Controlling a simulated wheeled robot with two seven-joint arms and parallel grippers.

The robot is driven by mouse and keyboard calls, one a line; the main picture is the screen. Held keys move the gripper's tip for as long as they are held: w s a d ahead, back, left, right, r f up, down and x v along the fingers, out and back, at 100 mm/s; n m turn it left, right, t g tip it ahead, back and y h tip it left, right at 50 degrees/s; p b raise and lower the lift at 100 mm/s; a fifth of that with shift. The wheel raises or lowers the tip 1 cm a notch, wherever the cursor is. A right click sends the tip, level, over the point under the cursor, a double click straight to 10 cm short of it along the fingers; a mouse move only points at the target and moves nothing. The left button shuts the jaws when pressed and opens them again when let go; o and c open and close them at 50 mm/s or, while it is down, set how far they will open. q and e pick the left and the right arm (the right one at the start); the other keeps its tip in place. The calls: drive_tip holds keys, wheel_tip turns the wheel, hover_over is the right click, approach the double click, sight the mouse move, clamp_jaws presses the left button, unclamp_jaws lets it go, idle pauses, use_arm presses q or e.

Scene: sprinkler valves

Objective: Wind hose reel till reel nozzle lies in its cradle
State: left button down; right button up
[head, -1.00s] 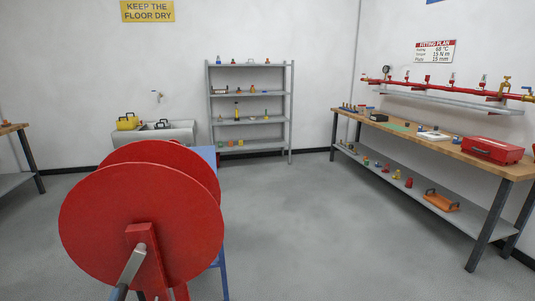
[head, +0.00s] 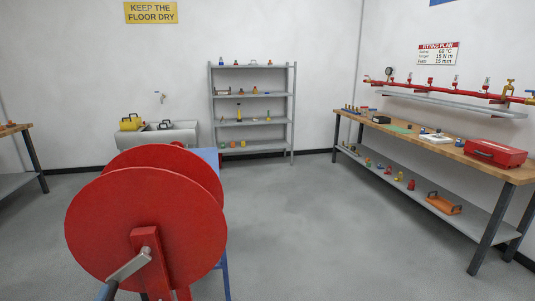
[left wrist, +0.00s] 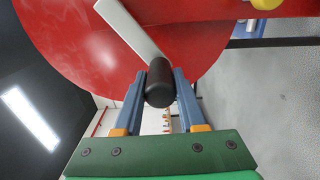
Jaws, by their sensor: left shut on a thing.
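The red hose reel (head: 140,215) stands close in front of me, with two large red discs, a red upright and a grey crank arm (head: 129,264). The crank ends in a dark handle (head: 108,291) at the lower left. In the left wrist view, my left gripper (left wrist: 160,90) has its blue fingers on either side of the black crank handle (left wrist: 159,86) and is shut on it. The red disc (left wrist: 95,40) and pale crank arm (left wrist: 132,28) lie beyond. The hose, the reel nozzle and its cradle cannot be made out. My right gripper is out of view.
A blue stand (head: 208,156) shows behind the reel. A workbench (head: 448,150) with a red case (head: 495,152) runs along the right. A grey shelf rack (head: 252,123) and a sink (head: 180,137) stand at the back wall. The middle floor is clear.

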use_arm(q)
drive_tip(key=shift+a+r+p, duration=0.3)
drive_tip(key=shift+r+p, duration=0.25)
drive_tip(key=shift+r, duration=0.35)
drive_tip(key=shift+s+a+r, duration=0.1)
drive_tip(key=shift+a+r, duration=0.05)
drive_tip(key=shift+a+r+p, duration=0.15)
drive_tip(key=shift+r+p, duration=0.35)
drive_tip(key=shift+a+r+p, duration=0.15)
drive_tip(key=shift+r+p, duration=0.3)
drive_tip(key=shift+r, duration=0.05)
drive_tip(key=shift+f, duration=0.1)
